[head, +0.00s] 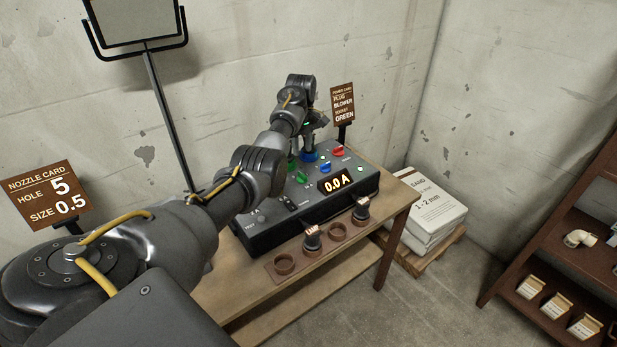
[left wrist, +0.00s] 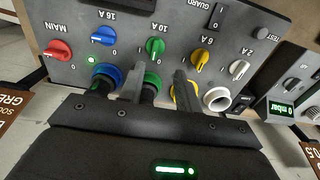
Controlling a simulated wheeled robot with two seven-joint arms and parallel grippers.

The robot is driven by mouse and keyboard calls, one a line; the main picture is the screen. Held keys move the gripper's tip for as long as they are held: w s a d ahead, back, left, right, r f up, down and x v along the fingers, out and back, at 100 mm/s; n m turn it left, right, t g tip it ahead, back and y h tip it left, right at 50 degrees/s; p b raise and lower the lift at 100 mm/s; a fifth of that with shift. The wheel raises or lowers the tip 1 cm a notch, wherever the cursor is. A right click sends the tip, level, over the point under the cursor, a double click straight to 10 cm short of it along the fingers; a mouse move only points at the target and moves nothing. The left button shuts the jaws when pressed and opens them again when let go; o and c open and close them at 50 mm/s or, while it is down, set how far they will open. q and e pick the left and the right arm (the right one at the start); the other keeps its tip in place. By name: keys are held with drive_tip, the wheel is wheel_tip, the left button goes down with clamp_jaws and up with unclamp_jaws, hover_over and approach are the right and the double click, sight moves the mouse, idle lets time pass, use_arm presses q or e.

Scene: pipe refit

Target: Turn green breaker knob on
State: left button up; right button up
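The green breaker knob (left wrist: 155,47), marked 10 A, is on the dark breaker box (head: 257,236) between a blue knob (left wrist: 104,36) and a yellow knob (left wrist: 201,59). In the head view the green knob (head: 302,177) shows beside the arm. My left gripper (left wrist: 160,70) is open, its two fingers apart over the panel near the green socket (left wrist: 151,80). The green knob shows just beyond the fingertips, and no contact is visible. Its exact pointer angle is hard to tell. In the head view the left gripper (head: 308,143) is over the box's back part. My right gripper is not in view.
A red MAIN knob (left wrist: 58,50) and a white knob (left wrist: 239,69) flank the row. The display (head: 335,183) reads 0.0 A. A holder strip (head: 283,264) with two plugs lies on the table (head: 237,287) before the box. A power card (head: 343,103) stands behind.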

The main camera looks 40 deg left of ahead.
sight(304, 176)
use_arm(q)
drive_tip(key=f, duration=1)
drive_tip(key=shift+w+f, duration=0.1)
drive_tip(key=shift+w, duration=0.3)
drive_tip(key=shift+f, duration=0.8)
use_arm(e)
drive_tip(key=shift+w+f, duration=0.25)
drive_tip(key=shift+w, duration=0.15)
use_arm(q)
clamp_jaws()
